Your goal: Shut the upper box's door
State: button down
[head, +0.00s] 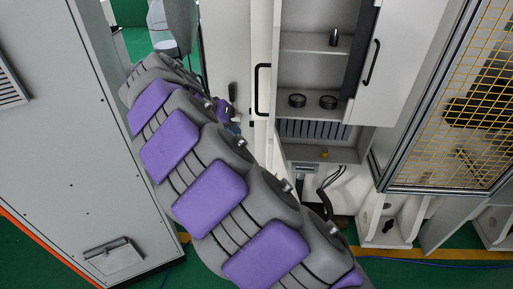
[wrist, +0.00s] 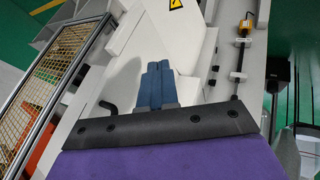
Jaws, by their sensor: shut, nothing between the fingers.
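The upper box (head: 312,42) is an open white cabinet with shelves in the head view; its interior shows. A white door panel (head: 400,80) with a black handle (head: 372,62) stands swung out at its right. Another white panel with a black handle (head: 263,90) stands at its left; I cannot tell which box it belongs to. My gripper (wrist: 156,68) has blue fingers, shut together and empty, in front of a white surface in the wrist view. A black handle (wrist: 109,107) lies left of the fingers, apart from them. In the head view my arm largely hides the gripper.
Small dark round items (head: 297,100) stand on a shelf. A yellow mesh cage (head: 470,110) is at the right, also seen in the wrist view (wrist: 50,75). A grey cabinet (head: 75,130) fills the left. Cables (head: 325,190) hang below the box. Green floor shows at the bottom.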

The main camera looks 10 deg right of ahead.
jog(key=d+b+x, duration=0.1)
jog(key=b+x, duration=0.1)
jog(key=x, duration=1)
jog(key=shift+s+d+r, duration=0.2)
jog(key=shift+s+r, duration=0.05)
jog(key=shift+r, duration=0.15)
